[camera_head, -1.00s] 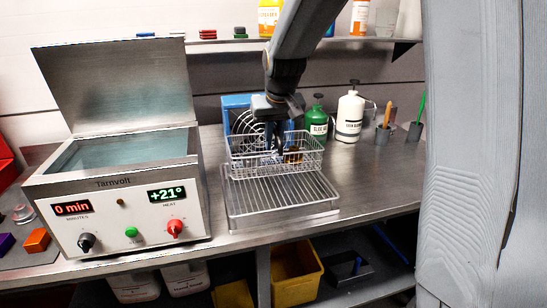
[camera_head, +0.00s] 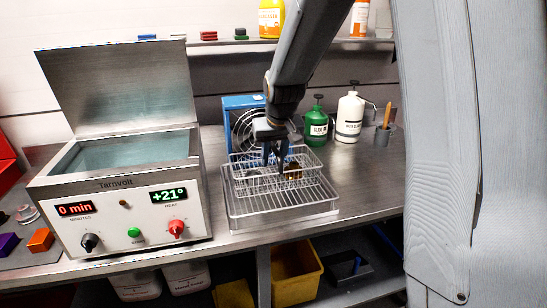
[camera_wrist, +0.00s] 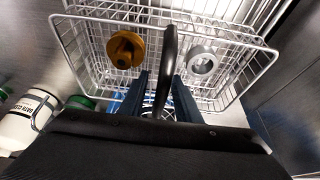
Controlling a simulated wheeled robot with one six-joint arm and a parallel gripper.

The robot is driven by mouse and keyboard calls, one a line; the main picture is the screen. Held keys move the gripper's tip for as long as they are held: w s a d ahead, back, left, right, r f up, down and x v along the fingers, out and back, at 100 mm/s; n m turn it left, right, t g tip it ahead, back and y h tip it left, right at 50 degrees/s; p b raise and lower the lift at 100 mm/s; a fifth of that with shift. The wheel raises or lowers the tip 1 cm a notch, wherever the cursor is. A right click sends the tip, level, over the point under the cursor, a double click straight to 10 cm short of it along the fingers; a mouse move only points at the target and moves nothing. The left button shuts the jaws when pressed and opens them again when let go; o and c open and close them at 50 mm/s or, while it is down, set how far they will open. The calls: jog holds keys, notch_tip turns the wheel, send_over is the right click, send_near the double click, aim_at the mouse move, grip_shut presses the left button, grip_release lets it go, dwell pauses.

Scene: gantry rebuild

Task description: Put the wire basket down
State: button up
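The wire basket (camera_head: 240,180) sits on the draining rack (camera_head: 240,213) in the head view, within the rack's outline. Its rim and mesh floor (camera_wrist: 75,42) fill the upper wrist view. In it lie a brass-coloured round part (camera_wrist: 125,49) and a grey ring-shaped part (camera_wrist: 201,61). Its dark curved handle (camera_wrist: 170,50) rises between my fingers. My gripper (camera_head: 276,160) is over the basket, its fingers apart; it also shows in the wrist view (camera_wrist: 159,82). There, a gap shows between the left finger and the handle. The contact under the basket is partly hidden.
A steel bath with an open lid (camera_head: 125,210) stands close on the left. A blue fan unit (camera_head: 240,104) is behind the rack. A green bottle (camera_head: 316,128) and a white bottle (camera_head: 349,118) stand at the back right. The bench right of the rack is clear.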

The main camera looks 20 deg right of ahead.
jog(key=b+v, duration=0.1)
jog(key=v, duration=1.1)
jog(key=shift+b, duration=0.3)
jog(key=shift+g, duration=0.8)
jog(key=s+f, duration=0.8)
jog(key=f, duration=0.1)
jog(key=shift+s+d+f, duration=0.1)
jog(key=shift+s, duration=0.05)
jog(key=s+f+g, duration=0.2)
jog(key=s+f, duration=0.7)
jog(key=s, duration=0.4)
jog(key=shift+s+f, duration=0.35)
jog(key=shift+s, duration=0.05)
